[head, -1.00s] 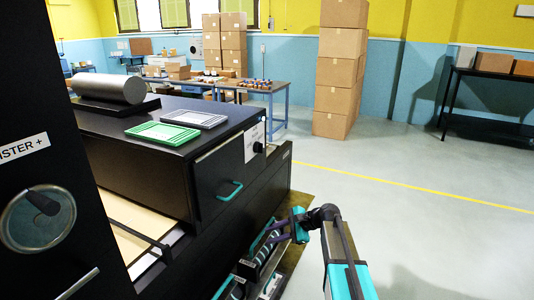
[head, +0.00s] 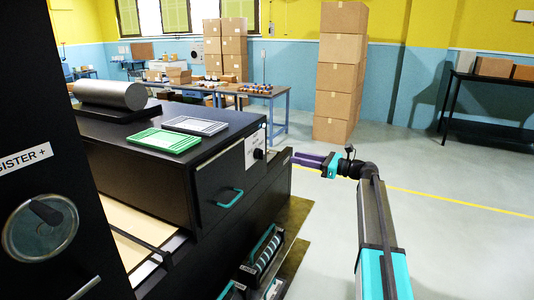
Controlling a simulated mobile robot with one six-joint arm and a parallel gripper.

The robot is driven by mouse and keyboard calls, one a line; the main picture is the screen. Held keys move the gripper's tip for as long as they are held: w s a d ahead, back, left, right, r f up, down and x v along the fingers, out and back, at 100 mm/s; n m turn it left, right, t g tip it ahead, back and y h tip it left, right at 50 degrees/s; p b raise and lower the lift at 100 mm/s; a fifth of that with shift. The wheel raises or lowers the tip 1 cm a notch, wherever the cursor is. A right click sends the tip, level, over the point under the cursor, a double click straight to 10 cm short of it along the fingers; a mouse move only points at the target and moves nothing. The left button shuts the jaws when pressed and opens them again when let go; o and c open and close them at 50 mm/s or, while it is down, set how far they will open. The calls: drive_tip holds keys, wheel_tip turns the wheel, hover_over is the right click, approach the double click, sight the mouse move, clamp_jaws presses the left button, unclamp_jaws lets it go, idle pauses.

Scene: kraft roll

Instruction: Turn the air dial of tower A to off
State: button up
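A small black knob (head: 258,154) sits on the end of the black machine, beside a white label (head: 254,148) too small to read. It may be the air dial, but I cannot read a tower letter or its setting. My gripper (head: 295,158), with purple fingers, is to the right of this knob in the picture and points left toward it. A gap shows between the fingertips and the knob. The fingers look close together and nothing shows between them; their opening cannot be judged from this angle.
The black machine (head: 215,185) fills the left, with a teal drawer handle (head: 230,198) and green tray (head: 162,140). A large round dial (head: 40,225) is at far left. Low teal-handled units (head: 262,258) stand below. Stacked boxes (head: 338,75) stand behind; floor at right is clear.

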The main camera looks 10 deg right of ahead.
sight(263, 151)
drive_tip(key=shift+w+a, duration=0.1)
drive_tip(key=p+x, duration=0.4)
drive_tip(key=x, duration=0.9)
drive_tip(key=shift+a, duration=0.25)
drive_tip(key=shift+w, duration=0.15)
clamp_jaws()
drive_tip(key=shift+a, duration=0.25)
drive_tip(key=shift+d+f, duration=0.1)
drive_tip(key=shift+d, duration=0.1)
